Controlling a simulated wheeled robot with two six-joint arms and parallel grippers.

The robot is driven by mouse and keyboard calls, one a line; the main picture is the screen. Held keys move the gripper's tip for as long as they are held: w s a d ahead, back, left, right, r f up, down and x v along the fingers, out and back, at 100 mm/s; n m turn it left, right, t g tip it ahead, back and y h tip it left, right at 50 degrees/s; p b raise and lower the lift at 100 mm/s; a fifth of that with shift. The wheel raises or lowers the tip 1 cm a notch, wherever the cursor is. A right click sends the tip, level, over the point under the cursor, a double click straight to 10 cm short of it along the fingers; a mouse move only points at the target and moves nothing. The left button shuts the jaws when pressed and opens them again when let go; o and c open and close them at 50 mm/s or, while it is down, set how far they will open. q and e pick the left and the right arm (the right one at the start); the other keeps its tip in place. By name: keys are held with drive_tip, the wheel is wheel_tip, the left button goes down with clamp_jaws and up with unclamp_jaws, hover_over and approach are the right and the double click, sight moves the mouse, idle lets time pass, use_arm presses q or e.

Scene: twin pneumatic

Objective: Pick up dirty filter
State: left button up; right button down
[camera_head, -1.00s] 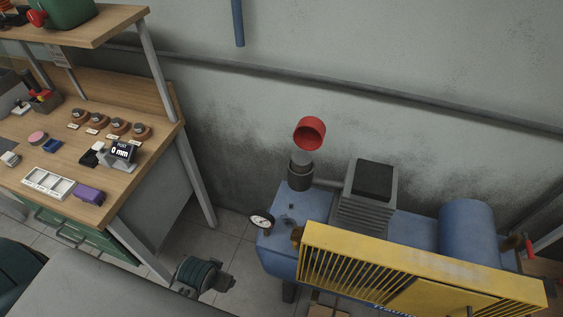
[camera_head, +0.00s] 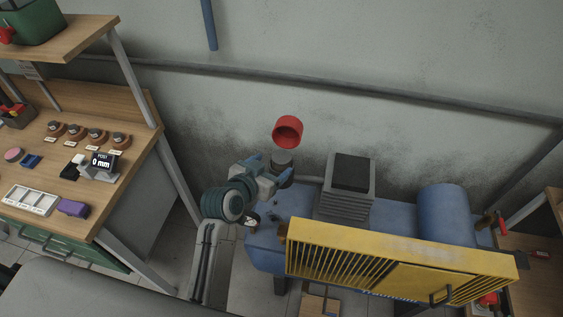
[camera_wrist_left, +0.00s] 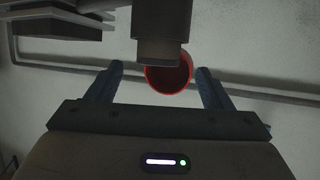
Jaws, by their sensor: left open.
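A grey cylinder (camera_head: 282,158), which looks like the dirty filter on its dark intake, stands at the left end of the blue compressor. A red cup-shaped cover (camera_head: 287,130) is just above and behind it, its mouth turned toward me. My left gripper (camera_head: 270,169) is open beside the cylinder, its blue fingers pointing toward it and hiding its lower part. In the left wrist view, the dark cylinder (camera_wrist_left: 160,42) shows between and beyond the open fingers, with the red cover (camera_wrist_left: 168,76) behind it. I cannot tell whether the fingers touch it. My right gripper is not in view.
The compressor has a yellow slatted guard (camera_head: 400,262), a grey finned block (camera_head: 346,190) and a blue tank end (camera_head: 443,212). A pressure gauge (camera_head: 251,220) is below my gripper. A wooden bench (camera_head: 100,190) stands at left; a grey wall pipe (camera_head: 400,96) runs behind.

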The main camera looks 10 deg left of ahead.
sight(279, 160)
use_arm(q)
drive_tip(key=shift+w+d+f, duration=0.2)
drive_tip(key=shift+w, duration=0.45)
drive_tip(key=shift+w+d+p, duration=0.15)
drive_tip(key=shift+w+p, duration=0.15)
drive_tip(key=shift+p, duration=0.2)
drive_tip(key=p+x, duration=0.2)
drive_tip(key=x, duration=0.1)
drive_tip(key=shift+d, duration=0.1)
drive_tip(key=shift+w+d+f, duration=0.1)
drive_tip(key=shift+w+f, duration=0.35)
drive_tip(key=shift+w, duration=0.05)
drive_tip(key=c, duration=1.1)
